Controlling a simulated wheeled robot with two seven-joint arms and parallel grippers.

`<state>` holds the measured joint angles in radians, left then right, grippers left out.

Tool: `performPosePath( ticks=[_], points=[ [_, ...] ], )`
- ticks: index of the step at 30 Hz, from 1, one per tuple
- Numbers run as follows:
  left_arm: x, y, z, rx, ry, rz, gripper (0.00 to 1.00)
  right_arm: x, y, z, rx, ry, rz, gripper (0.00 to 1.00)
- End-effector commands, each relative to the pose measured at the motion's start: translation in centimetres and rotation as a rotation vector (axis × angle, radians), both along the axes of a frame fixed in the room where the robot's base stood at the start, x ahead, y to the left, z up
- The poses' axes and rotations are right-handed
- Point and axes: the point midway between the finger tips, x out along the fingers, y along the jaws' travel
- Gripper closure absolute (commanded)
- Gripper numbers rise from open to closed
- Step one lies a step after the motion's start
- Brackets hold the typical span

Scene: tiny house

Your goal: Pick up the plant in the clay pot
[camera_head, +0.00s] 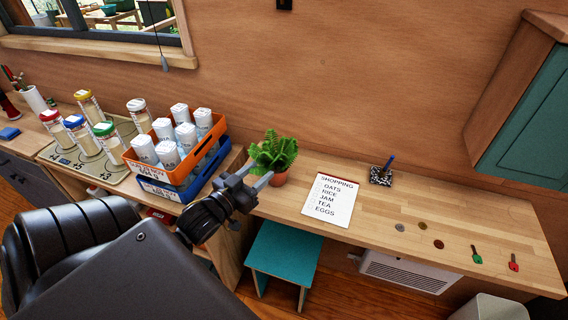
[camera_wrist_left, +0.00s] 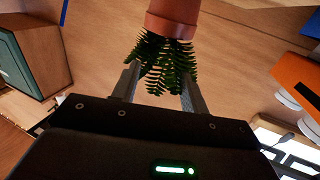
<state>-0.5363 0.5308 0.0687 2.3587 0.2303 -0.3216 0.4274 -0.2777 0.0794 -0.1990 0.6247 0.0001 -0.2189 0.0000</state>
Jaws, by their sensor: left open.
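The plant (camera_head: 273,150) is a green fern in a clay pot (camera_head: 279,179). It stands upright on the wooden counter, just right of the orange and blue crates. My left gripper (camera_head: 258,178) is open at the plant's near left side in the head view. In the left wrist view the picture is upside down. The fern leaves (camera_wrist_left: 165,65) hang between the two open fingers (camera_wrist_left: 158,88), and the clay pot (camera_wrist_left: 172,16) lies beyond the fingertips. I cannot tell whether the fingers touch the leaves. My right gripper is in neither view.
An orange crate (camera_head: 206,143) with white containers sits on a blue crate (camera_head: 183,187) close left of the plant. A shopping list (camera_head: 329,201) lies to the right, with a pen holder (camera_head: 381,176), coins and keys beyond. A teal stool (camera_head: 283,252) stands below the counter.

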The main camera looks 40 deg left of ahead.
Motion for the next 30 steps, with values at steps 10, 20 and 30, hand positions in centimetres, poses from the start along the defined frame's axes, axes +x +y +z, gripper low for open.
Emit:
performPosePath(
  ticks=[10,20,30],
  points=[
    [4.0,0.7,0.1,0.001,0.000,0.013,0.56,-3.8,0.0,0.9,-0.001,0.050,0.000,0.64],
    [5.6,0.5,0.1,0.000,0.001,0.009,0.56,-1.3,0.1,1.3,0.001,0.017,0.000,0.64],
    [10.1,0.6,0.5,0.000,0.001,0.007,0.56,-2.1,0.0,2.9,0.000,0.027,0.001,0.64]
  ],
)
